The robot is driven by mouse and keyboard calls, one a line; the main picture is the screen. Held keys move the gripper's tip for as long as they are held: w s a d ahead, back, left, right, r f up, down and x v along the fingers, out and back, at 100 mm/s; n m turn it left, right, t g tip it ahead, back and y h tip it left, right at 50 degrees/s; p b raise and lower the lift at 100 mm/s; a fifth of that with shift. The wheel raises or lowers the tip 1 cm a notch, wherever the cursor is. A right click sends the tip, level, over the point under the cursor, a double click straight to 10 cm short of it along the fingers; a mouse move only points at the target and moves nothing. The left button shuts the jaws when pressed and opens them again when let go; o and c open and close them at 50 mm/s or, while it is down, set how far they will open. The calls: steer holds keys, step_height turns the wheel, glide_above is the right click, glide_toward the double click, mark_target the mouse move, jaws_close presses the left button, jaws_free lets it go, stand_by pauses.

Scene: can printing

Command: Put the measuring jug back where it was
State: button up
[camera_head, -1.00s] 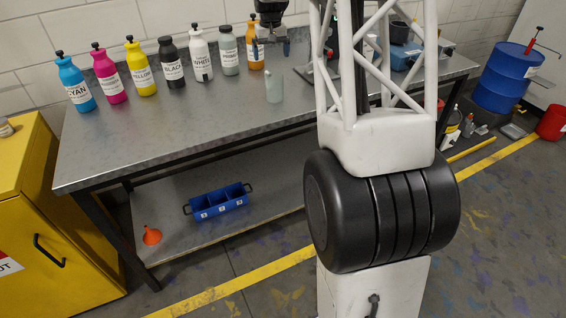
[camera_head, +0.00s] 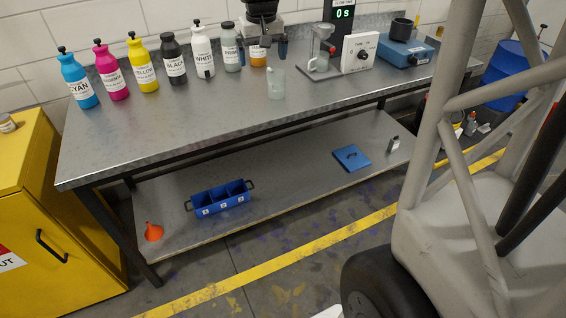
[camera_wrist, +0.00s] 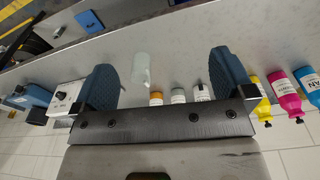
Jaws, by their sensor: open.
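The measuring jug (camera_head: 276,85) is a small pale translucent vessel standing upright on the metal bench, in front of the orange bottle. In the wrist view the jug (camera_wrist: 141,70) shows in the gap between my fingers, closer to the left finger, and apart from both. My gripper (camera_head: 262,48) is open and empty. It hangs behind and above the jug, in front of the back row of bottles, and partly hides the orange one. Both blue fingers also show spread wide in the wrist view (camera_wrist: 165,78).
Several ink bottles (camera_head: 142,66) line the back of the bench. To the right stand a flow stand (camera_head: 320,68), a white dial box (camera_head: 360,53) and a blue scale (camera_head: 405,53). The bench's front left is bare. A blue caddy (camera_head: 220,198) and funnel (camera_head: 153,232) are on the lower shelf.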

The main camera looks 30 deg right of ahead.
steer(key=s+a+f, duration=0.2)
steer(key=s+a, duration=0.1)
steer(key=s, duration=0.8)
steer(key=s+a+f+t, duration=0.1)
steer(key=s+a+f, duration=0.1)
steer(key=s, duration=0.9)
steer(key=s+a+f+n, duration=0.1)
steer(key=s+a, duration=0.3)
steer(key=s, duration=0.7)
steer(key=shift+s+a+f, duration=0.15)
steer(key=shift+a+f, duration=0.2)
steer(key=shift+f, duration=0.05)
